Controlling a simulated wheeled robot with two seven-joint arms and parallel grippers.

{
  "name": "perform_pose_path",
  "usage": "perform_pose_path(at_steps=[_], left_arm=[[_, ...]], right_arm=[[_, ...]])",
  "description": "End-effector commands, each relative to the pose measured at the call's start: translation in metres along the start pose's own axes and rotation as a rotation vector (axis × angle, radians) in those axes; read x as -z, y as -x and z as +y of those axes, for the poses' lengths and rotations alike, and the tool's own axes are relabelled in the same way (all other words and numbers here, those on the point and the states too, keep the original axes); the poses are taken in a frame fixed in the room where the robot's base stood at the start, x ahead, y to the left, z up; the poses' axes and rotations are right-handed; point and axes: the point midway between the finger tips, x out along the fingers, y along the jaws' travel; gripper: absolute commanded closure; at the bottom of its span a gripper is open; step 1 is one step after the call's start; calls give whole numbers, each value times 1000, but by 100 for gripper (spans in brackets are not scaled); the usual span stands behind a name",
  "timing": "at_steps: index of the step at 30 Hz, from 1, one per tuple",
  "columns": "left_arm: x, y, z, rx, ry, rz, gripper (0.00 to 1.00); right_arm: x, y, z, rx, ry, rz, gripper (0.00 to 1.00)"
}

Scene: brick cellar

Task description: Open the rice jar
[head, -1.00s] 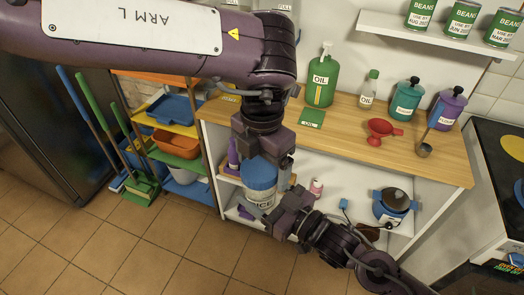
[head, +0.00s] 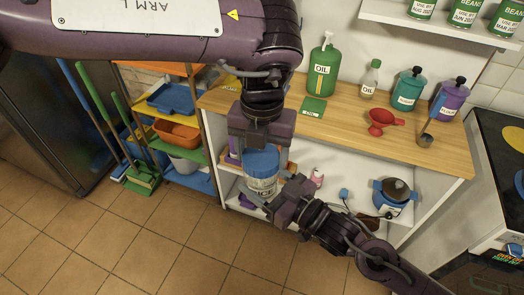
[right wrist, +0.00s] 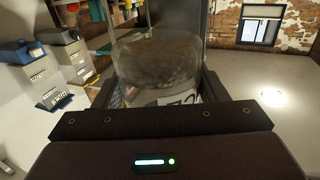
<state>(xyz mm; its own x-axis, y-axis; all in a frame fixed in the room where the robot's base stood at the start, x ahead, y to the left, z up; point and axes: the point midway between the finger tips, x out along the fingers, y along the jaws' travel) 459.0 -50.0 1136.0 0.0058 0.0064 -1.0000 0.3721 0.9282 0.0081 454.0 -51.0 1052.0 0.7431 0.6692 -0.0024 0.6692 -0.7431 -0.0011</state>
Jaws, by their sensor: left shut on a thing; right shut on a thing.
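The rice jar is a clear jar (head: 262,187) with a white label and a wide blue lid (head: 262,161), held roughly upright in front of the counter's lower shelf. My left gripper (head: 262,150) comes down from above and is shut on the blue lid. My right gripper (head: 270,198) comes from the lower right and is shut on the jar's body. In the right wrist view the glass body (right wrist: 160,68) sits between my right fingers, with grainy contents and part of the label showing. I cannot tell whether the lid is loose from the rim.
Brooms (head: 100,115) and coloured bins (head: 177,133) are at the left. The floor tiles in front are clear.

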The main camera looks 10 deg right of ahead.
Motion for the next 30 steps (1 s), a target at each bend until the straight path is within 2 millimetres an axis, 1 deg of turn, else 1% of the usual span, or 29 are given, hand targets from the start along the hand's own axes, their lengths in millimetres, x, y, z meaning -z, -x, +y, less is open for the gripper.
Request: perform_pose_path(at_steps=[1,6,12,27,30], left_arm=[[2,-1,-8,21,121,11,60],[0,-1,-7,17,590,14,60],[-1,1,-3,12,1099,12,60],[0,3,3,10,2244,8,60],[0,3,4,10,2440,8,60]], right_arm=[[0,-1,-1,2,0,-2,98],[0,-1,-2,4,0,-1,98],[1,-1,-3,7,0,0,98],[1,0,-6,14,0,2,98],[1,0,-6,14,0,3,98]])
